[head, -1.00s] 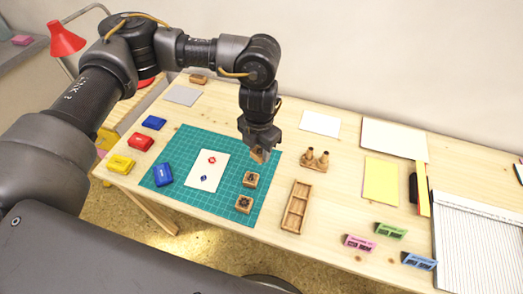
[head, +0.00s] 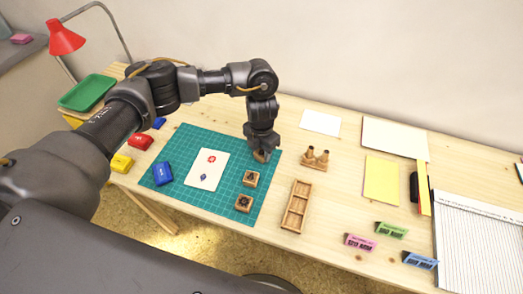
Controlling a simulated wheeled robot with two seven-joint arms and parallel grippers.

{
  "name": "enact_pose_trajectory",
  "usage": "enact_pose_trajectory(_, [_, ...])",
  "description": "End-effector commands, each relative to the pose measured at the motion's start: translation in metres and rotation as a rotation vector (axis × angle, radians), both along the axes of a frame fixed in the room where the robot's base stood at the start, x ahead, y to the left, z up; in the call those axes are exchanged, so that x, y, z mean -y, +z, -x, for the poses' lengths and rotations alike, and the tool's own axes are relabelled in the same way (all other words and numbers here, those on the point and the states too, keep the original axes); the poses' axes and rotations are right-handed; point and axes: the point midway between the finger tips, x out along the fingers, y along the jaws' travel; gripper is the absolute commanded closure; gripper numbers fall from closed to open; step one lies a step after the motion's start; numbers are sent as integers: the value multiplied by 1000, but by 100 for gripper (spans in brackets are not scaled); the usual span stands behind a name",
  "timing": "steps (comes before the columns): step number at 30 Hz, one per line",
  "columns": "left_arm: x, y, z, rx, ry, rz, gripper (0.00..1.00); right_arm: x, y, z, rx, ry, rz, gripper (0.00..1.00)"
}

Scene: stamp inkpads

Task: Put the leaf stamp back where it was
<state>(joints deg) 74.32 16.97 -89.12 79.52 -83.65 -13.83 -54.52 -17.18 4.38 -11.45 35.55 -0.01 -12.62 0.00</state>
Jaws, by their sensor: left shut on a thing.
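My left gripper (head: 262,151) is shut on a small wooden stamp (head: 261,157) at the upper right edge of the green cutting mat (head: 190,138). The fingers hide most of this stamp, and its design cannot be read. I cannot tell whether it touches the mat. Two more wooden stamps with dark designs on top, one (head: 250,178) above the other (head: 243,203), stand on the mat below it in the picture. A white card (head: 208,168) with a red mark and a blue mark lies on the mat. My right gripper is not in view.
Blue (head: 163,174), red (head: 140,142) and yellow (head: 121,163) inkpads are at the left. An empty wooden compartment tray (head: 297,206) and a wooden holder with handles (head: 315,159) stand right of the mat. A green tray (head: 87,92) is at far left.

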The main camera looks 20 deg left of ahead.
Motion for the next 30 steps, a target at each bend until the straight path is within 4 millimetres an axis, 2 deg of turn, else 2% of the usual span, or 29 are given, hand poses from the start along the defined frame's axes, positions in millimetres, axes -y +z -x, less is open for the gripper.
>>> enact_pose_trajectory(10, [0, -5, 0, 2, 0, 1, 79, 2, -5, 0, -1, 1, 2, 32])
enact_pose_trajectory(11, [0, -3, 0, 2, 0, 1, 59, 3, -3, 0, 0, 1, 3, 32])
enact_pose_trajectory(15, [0, -2, 0, 2, 0, 1, 41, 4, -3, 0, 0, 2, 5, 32])
enact_pose_trajectory(24, [0, 0, 0, 2, 0, 1, 41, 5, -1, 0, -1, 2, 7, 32])
enact_pose_trajectory(28, [0, 11, -1, 5, -2, 1, 41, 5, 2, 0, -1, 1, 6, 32])
enact_pose_trajectory(30, [1, 24, -2, 7, -3, 1, 41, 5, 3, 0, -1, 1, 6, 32])
